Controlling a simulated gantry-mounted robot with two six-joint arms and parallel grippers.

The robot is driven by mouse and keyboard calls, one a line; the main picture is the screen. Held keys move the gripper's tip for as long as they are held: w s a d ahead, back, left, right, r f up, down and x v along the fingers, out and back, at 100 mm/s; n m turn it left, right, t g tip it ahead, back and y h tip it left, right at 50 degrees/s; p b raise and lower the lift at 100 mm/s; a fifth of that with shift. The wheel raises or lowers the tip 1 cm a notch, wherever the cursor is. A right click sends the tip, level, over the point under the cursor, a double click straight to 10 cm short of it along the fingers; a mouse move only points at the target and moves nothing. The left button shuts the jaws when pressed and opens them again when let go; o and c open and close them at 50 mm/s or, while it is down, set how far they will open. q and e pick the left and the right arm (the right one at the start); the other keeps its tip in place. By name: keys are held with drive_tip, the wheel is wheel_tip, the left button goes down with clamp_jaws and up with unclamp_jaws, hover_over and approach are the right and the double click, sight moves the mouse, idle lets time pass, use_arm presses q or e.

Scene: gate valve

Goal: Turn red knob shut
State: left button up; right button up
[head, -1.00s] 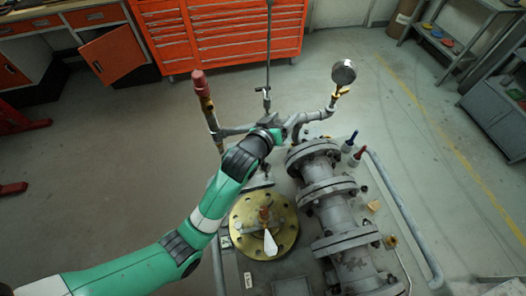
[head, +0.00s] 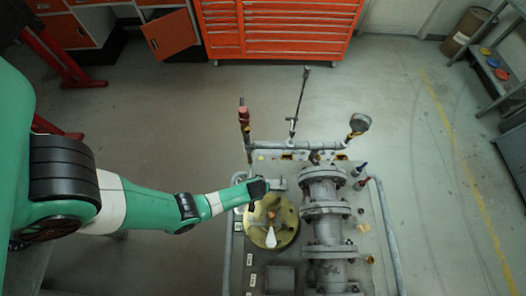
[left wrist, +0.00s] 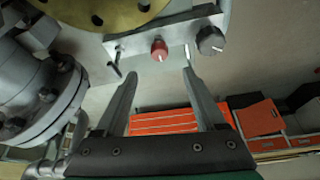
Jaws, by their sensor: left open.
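The red knob (left wrist: 159,49) is on a grey plate (left wrist: 135,46) in the left wrist view, with a black knob (left wrist: 210,40) to its right. My left gripper (left wrist: 153,75) is open and empty. Its fingers point toward the plate, with the red knob in line with the gap between them and apart from both. The red knob cannot be made out there. No right gripper shows.
Large flanged grey pipe (head: 328,230) stands right of the brass disc. A red-topped upright valve (head: 243,115) and a gauge (head: 360,122) rise from the cross pipe behind. Orange tool cabinets (head: 280,28) stand at the back. Floor is clear between.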

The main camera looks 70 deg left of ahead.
use_arm(q)
drive_tip(key=b+x, duration=0.7)
drive_tip(key=x, duration=0.2)
drive_tip(key=shift+f, duration=0.35)
drive_tip(key=shift+w+a+f, duration=0.1)
drive_tip(key=shift+a+f, duration=0.05)
clamp_jaws()
